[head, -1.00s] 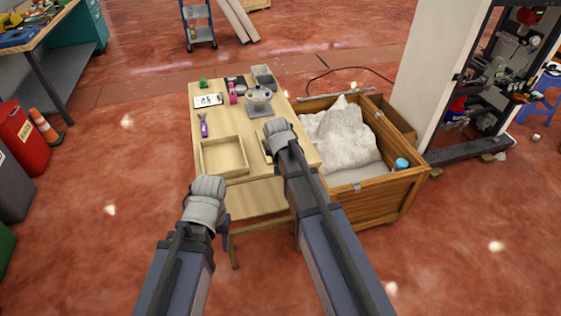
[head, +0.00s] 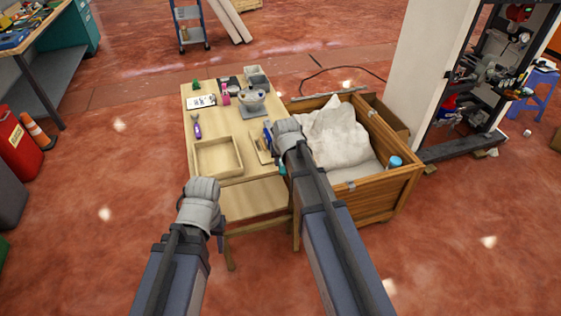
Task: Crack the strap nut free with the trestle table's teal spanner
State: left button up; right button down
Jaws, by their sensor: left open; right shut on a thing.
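My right gripper (head: 280,150) is over the right front part of the trestle table (head: 223,122), mostly hidden behind its own wrist. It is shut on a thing. A small teal piece (head: 282,169) shows just below that wrist and looks like part of the teal spanner; the rest of it is hidden. My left gripper (head: 219,222) is open, low in front of the table's front edge, its fingers largely hidden by the wrist. The strap nut cannot be made out. The wooden crate (head: 383,202) with metal fittings stands right of the table.
The table holds an open wooden tray (head: 218,174), a purple-handled tool (head: 197,129), a grey bowl-like device (head: 252,98) and a narrow tray (head: 258,150) with a blue item. A pale sack (head: 335,132) and a blue-topped item (head: 394,163) are in the crate.

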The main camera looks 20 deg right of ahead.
jog(key=shift+d, duration=0.1)
jog(key=shift+s+d+n+y, duration=0.1)
jog(key=shift+d+n+y, duration=0.4)
jog(key=shift+d+n, duration=0.7)
jog(key=shift+d, duration=0.1)
jog(key=shift+w+d+n+y, duration=0.2)
jog(key=shift+d+n+y, duration=0.3)
jog(key=shift+d+n, duration=0.65)
jog(key=shift+w+d+n+y, duration=0.2)
jog(key=shift+w+d+n, duration=0.05)
jog(key=shift+d+n, duration=0.35)
jog(key=shift+w+d+n+y, duration=0.2)
jog(key=shift+d+n, duration=0.25)
jog(key=shift+d, duration=0.15)
